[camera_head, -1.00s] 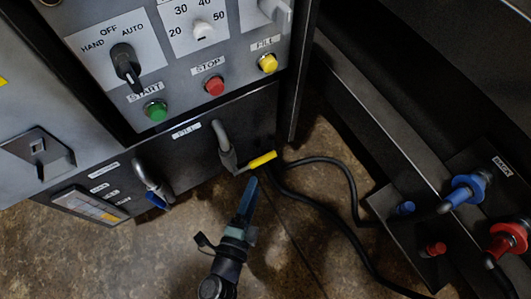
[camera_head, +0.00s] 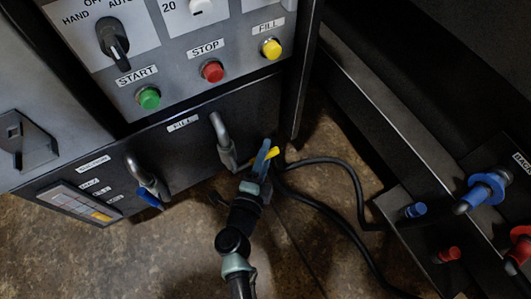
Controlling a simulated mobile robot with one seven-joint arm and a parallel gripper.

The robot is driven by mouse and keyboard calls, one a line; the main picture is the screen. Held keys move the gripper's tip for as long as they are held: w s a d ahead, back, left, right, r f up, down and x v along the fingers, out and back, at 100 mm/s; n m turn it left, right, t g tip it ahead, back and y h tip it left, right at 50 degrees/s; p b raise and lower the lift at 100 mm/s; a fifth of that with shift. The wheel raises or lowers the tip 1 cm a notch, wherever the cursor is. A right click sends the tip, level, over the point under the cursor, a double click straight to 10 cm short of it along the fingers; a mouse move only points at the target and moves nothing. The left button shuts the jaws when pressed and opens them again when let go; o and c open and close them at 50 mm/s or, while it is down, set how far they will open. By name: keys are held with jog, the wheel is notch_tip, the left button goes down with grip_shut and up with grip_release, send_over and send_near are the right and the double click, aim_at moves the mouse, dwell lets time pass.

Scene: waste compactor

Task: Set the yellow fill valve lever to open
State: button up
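The yellow fill valve lever (camera_head: 272,152) sticks out to the right from the lower end of the grey pipe (camera_head: 222,135) under the FILL label (camera_head: 183,123). Only part of its yellow grip shows, because my gripper covers the rest. My gripper (camera_head: 264,151) is at the lever, with its blue-grey fingers across the yellow grip. The fingers are seen nearly in line, so I cannot tell whether they are closed on the lever or only beside it.
A blue-handled valve (camera_head: 150,197) is left of the fill pipe. Above are the green START (camera_head: 148,98), red STOP (camera_head: 212,71) and yellow FILL (camera_head: 271,48) buttons. Black hoses (camera_head: 318,162) run over the floor to the right, towards blue (camera_head: 487,189) and red (camera_head: 519,246) fittings.

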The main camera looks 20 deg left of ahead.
grip_shut()
dwell(1.2)
